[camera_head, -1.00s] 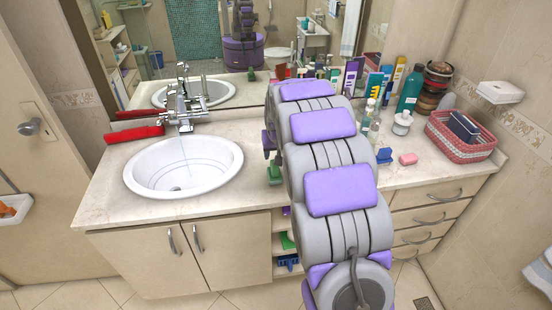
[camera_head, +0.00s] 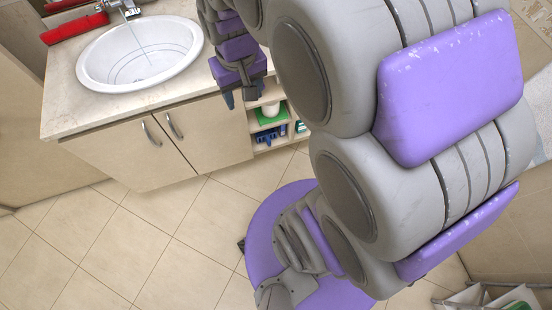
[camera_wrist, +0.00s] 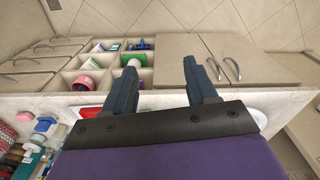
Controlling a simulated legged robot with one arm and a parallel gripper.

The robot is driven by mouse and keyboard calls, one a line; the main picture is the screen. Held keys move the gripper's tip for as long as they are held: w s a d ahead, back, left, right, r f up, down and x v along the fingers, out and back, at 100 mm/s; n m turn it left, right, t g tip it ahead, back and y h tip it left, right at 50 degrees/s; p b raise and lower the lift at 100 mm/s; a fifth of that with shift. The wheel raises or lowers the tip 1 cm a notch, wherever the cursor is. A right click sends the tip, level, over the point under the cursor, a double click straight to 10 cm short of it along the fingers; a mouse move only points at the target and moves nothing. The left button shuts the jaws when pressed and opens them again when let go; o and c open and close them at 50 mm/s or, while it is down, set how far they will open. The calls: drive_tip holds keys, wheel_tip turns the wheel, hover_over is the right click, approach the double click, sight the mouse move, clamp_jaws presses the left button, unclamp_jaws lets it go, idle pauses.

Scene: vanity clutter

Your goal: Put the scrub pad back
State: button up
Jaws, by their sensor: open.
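My gripper (camera_head: 245,95) points down in front of the counter edge, by the open shelf. In the wrist view its two dark blue fingers are spread, with nothing seen held between the fingertips (camera_wrist: 160,68). A green item (camera_head: 266,118) lies in the upper shelf compartment, close to a white object. In the wrist view the green item (camera_wrist: 131,55) shows near the left finger, partly covered by the white object. It may be the scrub pad, but I cannot tell for sure.
A blue item (camera_head: 266,136) is in the compartment below. The sink (camera_head: 140,55) and a red item (camera_head: 75,27) are left on the counter. The wrist view shows a pink cup (camera_wrist: 83,82) in another compartment. The tiled floor (camera_head: 110,240) in front is clear.

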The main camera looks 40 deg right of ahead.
drive_tip(key=s+a+f+n+g, duration=0.1)
drive_tip(key=s+a+g, duration=0.1)
drive_tip(key=s, duration=1.5)
drive_tip(key=shift+s+a, duration=0.15)
drive_tip(key=shift+a, duration=0.45)
